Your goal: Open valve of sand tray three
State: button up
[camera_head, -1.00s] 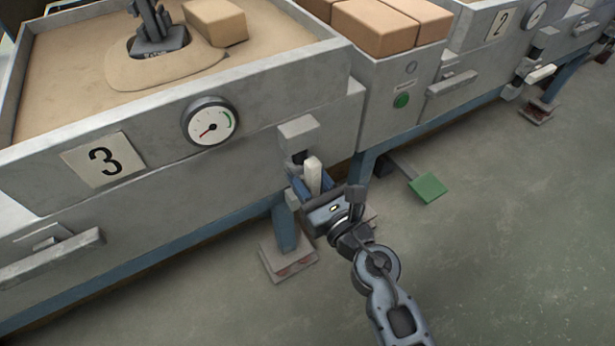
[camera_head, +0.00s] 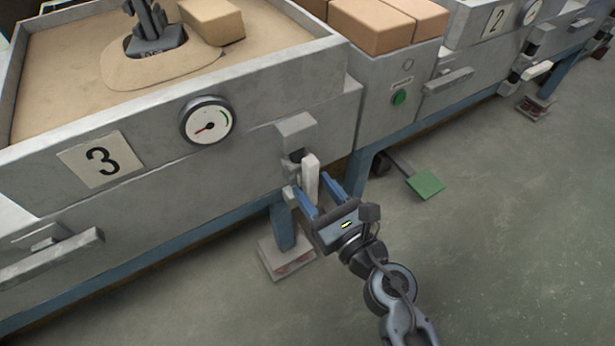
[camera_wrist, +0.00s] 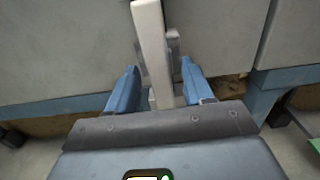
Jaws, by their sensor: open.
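Sand tray three (camera_head: 50,185) carries a "3" plate (camera_head: 101,159) and a round gauge (camera_head: 207,121) with its needle to the lower left. Its valve has a pale lever (camera_head: 310,176) below a grey block at the tray's right front. The lever looks upright in the head view. My gripper (camera_head: 311,182) is open, its blue fingers pointing at the valve, one on each side of the lever's lower part. In the wrist view the lever (camera_wrist: 150,40) rises between and beyond the fingers (camera_wrist: 158,68). I see no clear contact.
To the right stand a cabinet with a green button (camera_head: 399,97) and bricks (camera_head: 372,27) on top, then tray two with its own pale lever (camera_head: 537,71). A green pedal (camera_head: 426,184) sits low near the floor. The floor at right is free.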

aim_at(314, 189)
jog(key=shift+v, duration=1.85)
jog(key=shift+s, duration=0.1)
jog(key=s+d+r+m+t+h, duration=0.1)
jog(key=s+d+m+h, duration=0.1)
jog(key=s+d+m, duration=0.6)
jog(key=s+d+m+t+h, duration=0.1)
jog(key=s+d+m+h, duration=0.25)
jog(key=s+m, duration=0.8)
jog(key=s+d+r+m+g+h, duration=0.15)
jog(key=s+d+r+m, duration=0.35)
jog(key=m, duration=0.6)
jog(key=s+d+r+m+g+h, duration=0.1)
jog(key=s+d+r+m+h, duration=0.2)
jog(key=s+m, duration=0.7)
notch_tip(314, 189, up, 29)
jog(key=w+m+p, duration=0.2)
jog(key=p, duration=2.6)
